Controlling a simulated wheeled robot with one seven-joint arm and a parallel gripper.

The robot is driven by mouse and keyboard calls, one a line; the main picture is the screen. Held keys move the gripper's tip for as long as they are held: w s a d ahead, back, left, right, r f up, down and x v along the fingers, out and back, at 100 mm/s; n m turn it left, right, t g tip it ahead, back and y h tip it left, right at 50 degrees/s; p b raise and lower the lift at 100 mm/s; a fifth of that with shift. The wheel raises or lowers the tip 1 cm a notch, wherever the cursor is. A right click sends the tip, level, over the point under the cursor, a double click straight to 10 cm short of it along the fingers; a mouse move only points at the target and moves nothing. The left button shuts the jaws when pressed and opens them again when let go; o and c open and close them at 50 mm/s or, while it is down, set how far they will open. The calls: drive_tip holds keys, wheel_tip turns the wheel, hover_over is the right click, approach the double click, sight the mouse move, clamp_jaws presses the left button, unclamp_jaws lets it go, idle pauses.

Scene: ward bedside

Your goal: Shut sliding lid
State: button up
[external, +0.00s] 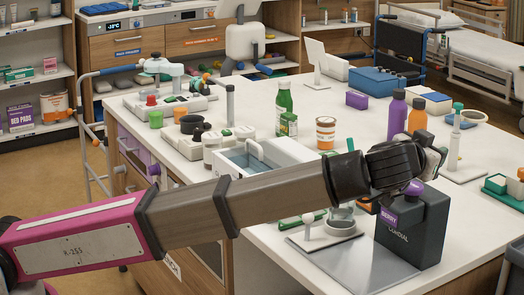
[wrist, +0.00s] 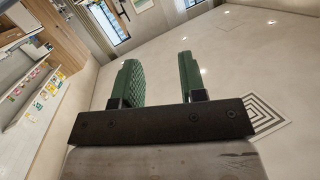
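A white box (external: 292,152) with a grey-blue inside stands mid-counter, left of my wrist. A white arched handle (external: 254,147) shows at its top; I take this for the sliding lid, which looks partly open, though its exact edge is hard to make out. My arm passes in front of the box's lower part. My gripper (external: 436,158) is at the right end of the arm, above the dark cordial container and well away from the box. In the wrist view my gripper (wrist: 160,78) has two green fingers spread apart with nothing between them. The box is not in the wrist view.
The dark cordial container (external: 412,235) stands below my wrist. Purple (external: 396,115) and orange (external: 417,117) bottles stand behind it. A green bottle (external: 284,98) and an orange-and-white tub (external: 325,133) stand behind the box. A grey mat (external: 345,272) lies at the front.

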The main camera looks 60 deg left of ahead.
drive_tip(key=a+r+m+t+y, duration=0.25)
drive_tip(key=a+r, duration=0.45)
drive_tip(key=r, duration=0.5)
drive_tip(key=n+g+h, duration=0.8)
drive_tip(key=n+g, duration=0.8)
drive_tip(key=n, duration=0.3)
hover_over(252, 142)
drive_tip(key=s, duration=0.2)
wheel_tip(252, 142, down, 17)
drive_tip(key=f, duration=0.3)
drive_tip(key=w+f, duration=0.1)
drive_tip(key=f, duration=0.2)
drive_tip(key=w+f, duration=0.1)
drive_tip(key=f, duration=0.2)
drive_tip(key=shift+f, duration=0.35)
drive_tip(key=shift+s, duration=0.1)
clamp_jaws()
